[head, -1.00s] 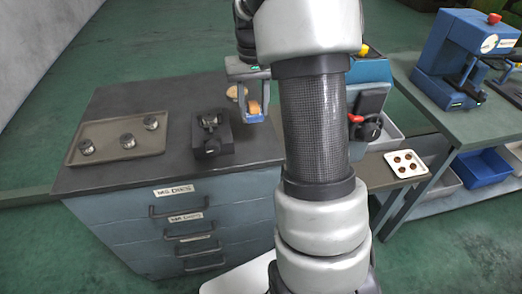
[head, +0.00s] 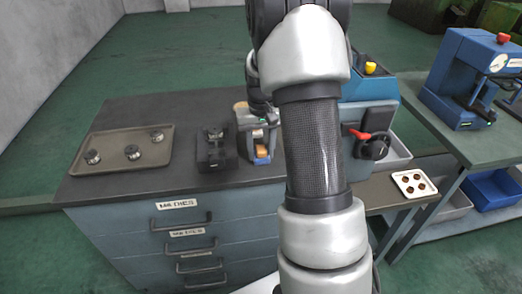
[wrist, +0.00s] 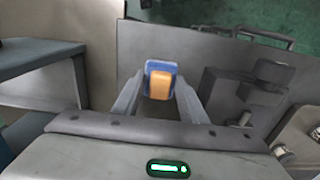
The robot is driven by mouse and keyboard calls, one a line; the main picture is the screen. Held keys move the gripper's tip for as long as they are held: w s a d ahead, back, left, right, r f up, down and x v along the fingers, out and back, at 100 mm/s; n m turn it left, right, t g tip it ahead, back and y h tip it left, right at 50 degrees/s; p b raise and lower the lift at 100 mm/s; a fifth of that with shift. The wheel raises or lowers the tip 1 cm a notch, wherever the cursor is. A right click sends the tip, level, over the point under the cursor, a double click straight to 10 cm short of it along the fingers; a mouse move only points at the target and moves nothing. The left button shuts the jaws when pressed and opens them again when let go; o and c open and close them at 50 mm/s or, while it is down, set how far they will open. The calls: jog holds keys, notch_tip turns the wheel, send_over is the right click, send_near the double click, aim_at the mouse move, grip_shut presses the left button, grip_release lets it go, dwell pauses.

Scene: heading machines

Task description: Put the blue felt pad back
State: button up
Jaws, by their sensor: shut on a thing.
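The blue felt pad (wrist: 163,66) shows in the wrist view as a blue block with an orange piece (wrist: 161,86) on its near face. It sits between my gripper's two fingers, which are shut on it. In the head view my gripper (head: 260,150) is over the front part of the dark cabinet top (head: 120,110), just right of a black fixture (head: 215,150). The orange part also shows there, with little blue visible. I cannot tell whether the pad touches the top.
A tan tray (head: 108,163) with 3 metal parts lies at the left. A machine with a red-handled lever (head: 362,134) stands right of my arm. A white plate with brown discs (head: 413,183) lies farther right. A blue press (head: 470,80) stands on the right bench.

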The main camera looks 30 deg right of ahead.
jog(key=shift+f, duration=0.15)
jog(key=o, duration=1)
